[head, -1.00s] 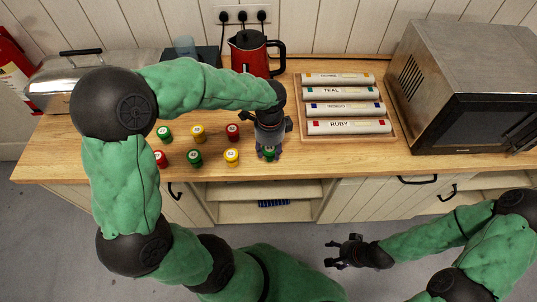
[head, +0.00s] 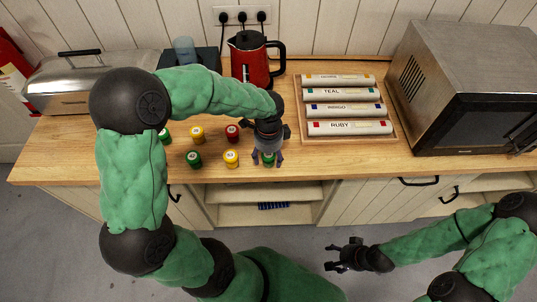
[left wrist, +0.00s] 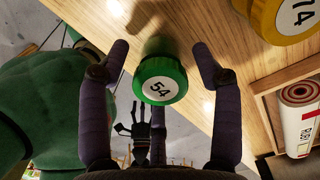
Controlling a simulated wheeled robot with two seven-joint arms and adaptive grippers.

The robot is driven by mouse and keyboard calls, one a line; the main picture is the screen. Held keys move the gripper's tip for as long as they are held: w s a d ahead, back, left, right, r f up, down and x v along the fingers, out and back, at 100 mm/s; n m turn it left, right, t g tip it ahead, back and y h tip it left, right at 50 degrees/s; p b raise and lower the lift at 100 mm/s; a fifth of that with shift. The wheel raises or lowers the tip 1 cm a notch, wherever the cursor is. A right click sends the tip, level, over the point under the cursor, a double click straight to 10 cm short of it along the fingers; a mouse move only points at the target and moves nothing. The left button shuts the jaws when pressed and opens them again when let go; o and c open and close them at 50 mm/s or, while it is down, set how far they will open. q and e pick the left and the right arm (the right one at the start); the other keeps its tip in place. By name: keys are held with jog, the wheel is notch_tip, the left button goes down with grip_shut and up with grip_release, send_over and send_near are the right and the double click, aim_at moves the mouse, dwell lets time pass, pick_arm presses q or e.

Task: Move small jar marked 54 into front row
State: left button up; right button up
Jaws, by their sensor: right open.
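The small jar marked 54 (left wrist: 160,82) has a green lid and sits between the parted fingers of my left gripper (left wrist: 165,70), with a gap on each side in the left wrist view. In the head view the jar (head: 268,159) stands near the counter's front edge, at the right end of the front row, partly hidden by the fingers. The left gripper (head: 268,160) is open around it from above. My right gripper (head: 335,258) is open and empty, low in front of the cabinets.
The front row also shows a green jar (head: 195,159) and a yellow jar (head: 231,158). Behind stand green (head: 166,136), yellow (head: 197,135) and red (head: 232,133) jars. A red kettle (head: 250,62) stands behind. A tray of rolls (head: 390,138) lies right of the gripper.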

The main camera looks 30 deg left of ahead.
pick_arm(q)
notch_tip(320, 180, up, 12)
jog(key=p, duration=0.3)
jog(key=shift+r, duration=0.2)
dwell(0.3)
dwell(0.5)
